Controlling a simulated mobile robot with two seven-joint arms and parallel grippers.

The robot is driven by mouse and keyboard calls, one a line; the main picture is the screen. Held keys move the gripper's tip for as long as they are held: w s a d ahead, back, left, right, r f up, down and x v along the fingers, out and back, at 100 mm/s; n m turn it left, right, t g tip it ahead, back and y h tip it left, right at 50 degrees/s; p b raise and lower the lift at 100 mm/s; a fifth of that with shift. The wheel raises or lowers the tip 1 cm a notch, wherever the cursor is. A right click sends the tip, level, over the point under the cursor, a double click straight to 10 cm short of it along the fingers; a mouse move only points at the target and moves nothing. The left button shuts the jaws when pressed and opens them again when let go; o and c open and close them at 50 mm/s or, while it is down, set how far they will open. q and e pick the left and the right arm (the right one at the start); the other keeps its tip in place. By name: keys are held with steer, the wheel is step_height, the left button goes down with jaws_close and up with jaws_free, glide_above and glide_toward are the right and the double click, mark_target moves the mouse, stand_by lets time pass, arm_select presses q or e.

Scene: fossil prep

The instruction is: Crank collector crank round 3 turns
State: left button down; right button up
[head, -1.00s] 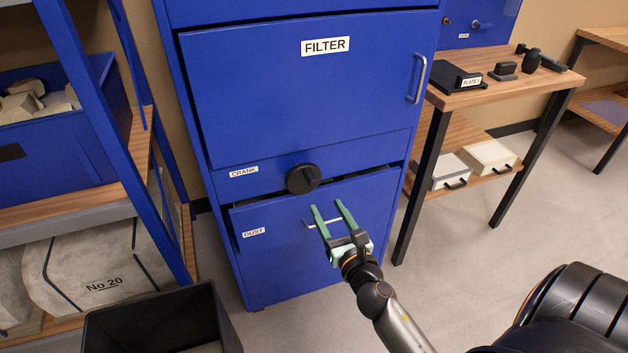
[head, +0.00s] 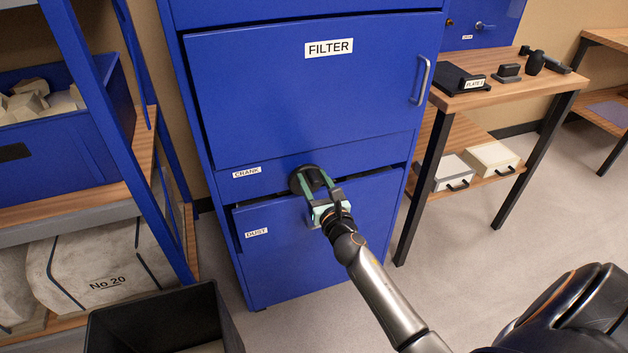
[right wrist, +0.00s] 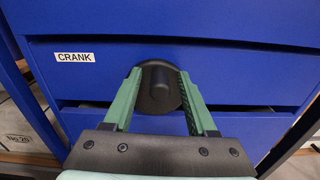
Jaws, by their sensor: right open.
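The collector crank is a round black disc with a knob (right wrist: 160,90) on the blue cabinet front, beside a "CRANK" label (right wrist: 75,57). In the head view the crank (head: 304,174) is partly hidden behind my right gripper. My right gripper (head: 312,186) is open and points at the crank. In the right wrist view its two green fingers (right wrist: 159,98) stand on either side of the black knob, with a gap visible on each side. I cannot tell exactly how deep the fingertips reach. My left gripper is not in view.
The "FILTER" door (head: 310,95) is above the crank, the "DUST" drawer (head: 280,255) below, standing slightly ajar. A dark bin (head: 160,318) is at the lower left beside a blue shelf rack. A wooden table (head: 500,95) stands right. Floor between is clear.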

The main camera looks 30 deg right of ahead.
jaws_close()
stand_by(0.3)
stand_by(0.5)
